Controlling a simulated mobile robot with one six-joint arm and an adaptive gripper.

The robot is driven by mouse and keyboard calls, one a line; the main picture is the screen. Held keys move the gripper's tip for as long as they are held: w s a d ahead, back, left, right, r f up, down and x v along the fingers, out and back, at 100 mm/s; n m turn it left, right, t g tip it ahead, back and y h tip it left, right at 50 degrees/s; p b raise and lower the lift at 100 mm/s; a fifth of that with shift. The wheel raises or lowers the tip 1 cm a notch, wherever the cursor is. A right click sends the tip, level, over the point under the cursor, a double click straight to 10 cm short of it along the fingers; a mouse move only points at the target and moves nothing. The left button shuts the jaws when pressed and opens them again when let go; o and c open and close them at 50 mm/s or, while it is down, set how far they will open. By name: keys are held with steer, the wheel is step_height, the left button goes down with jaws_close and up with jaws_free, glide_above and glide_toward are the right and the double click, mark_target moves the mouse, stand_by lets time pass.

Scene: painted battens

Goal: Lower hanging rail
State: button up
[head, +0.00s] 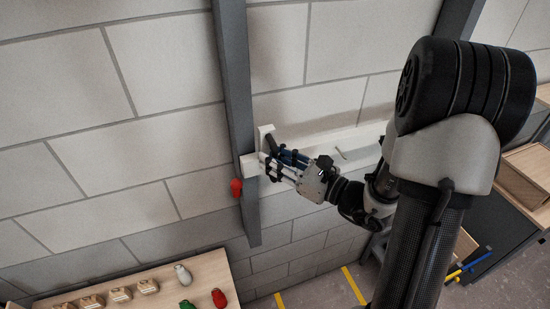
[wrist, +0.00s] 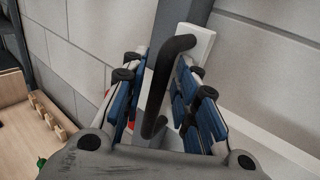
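The white rail (head: 345,143) runs across the block wall between two grey posts, with its left end at the left post. A black bar handle (wrist: 160,85) stands on a white plate (wrist: 199,45) in the wrist view. In the head view my gripper (head: 268,160) is at the rail's left end, and it largely hides the handle. In the wrist view my gripper (wrist: 162,72) is open, with one blue-padded finger on each side of the handle. Gaps show beside the handle; I cannot see any firm contact.
A red knob (head: 236,187) sits on the left post (head: 236,90), just below the rail end. A wooden table (head: 150,300) at lower left carries wooden blocks and grey, green and red knobs. Wooden boxes stand at right.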

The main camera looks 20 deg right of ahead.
steer(key=shift+o, duration=0.3)
steer(key=v, duration=1.2)
steer(key=shift+a, duration=0.15)
